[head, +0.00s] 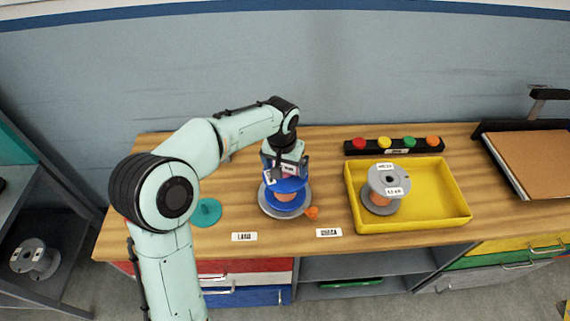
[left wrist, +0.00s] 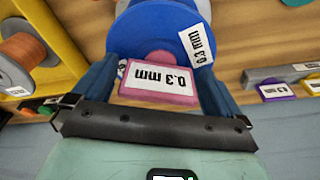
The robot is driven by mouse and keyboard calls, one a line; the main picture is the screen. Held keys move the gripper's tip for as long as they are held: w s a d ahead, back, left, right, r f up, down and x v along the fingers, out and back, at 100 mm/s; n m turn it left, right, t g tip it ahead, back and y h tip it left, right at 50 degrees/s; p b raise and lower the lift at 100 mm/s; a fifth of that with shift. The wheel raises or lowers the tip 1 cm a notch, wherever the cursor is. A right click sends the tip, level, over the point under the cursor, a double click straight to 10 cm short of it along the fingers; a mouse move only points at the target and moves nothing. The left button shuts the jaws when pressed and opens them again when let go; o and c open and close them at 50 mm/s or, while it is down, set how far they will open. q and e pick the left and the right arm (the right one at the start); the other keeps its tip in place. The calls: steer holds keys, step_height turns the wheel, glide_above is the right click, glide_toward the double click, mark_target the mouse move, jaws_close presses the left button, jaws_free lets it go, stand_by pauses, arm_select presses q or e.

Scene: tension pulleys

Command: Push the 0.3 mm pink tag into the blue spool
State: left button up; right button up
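The blue spool's top (left wrist: 140,30) lies just beyond the tag. It has a pink centre, partly hidden by the tag, and a white "0.3 mm" label (left wrist: 198,45). I cannot tell whether the tag touches the spool. My right gripper is not in view.
A yellow tray (head: 440,205) to the right holds a grey spool (head: 389,180). An orange piece (head: 312,213) is beside the round base, and a teal disc (head: 206,212) lies to the left. A black bar with coloured buttons (head: 394,145) is at the back. White label plates lie in front.

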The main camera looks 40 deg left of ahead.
arm_select(q)
steer(key=shift+r, duration=0.1)
step_height(320, 180, up, 13)
steer(key=s+p, duration=0.1)
steer(key=s, duration=0.1)
steer(key=shift+d+p, duration=0.3)
steer(key=shift+p, duration=0.05)
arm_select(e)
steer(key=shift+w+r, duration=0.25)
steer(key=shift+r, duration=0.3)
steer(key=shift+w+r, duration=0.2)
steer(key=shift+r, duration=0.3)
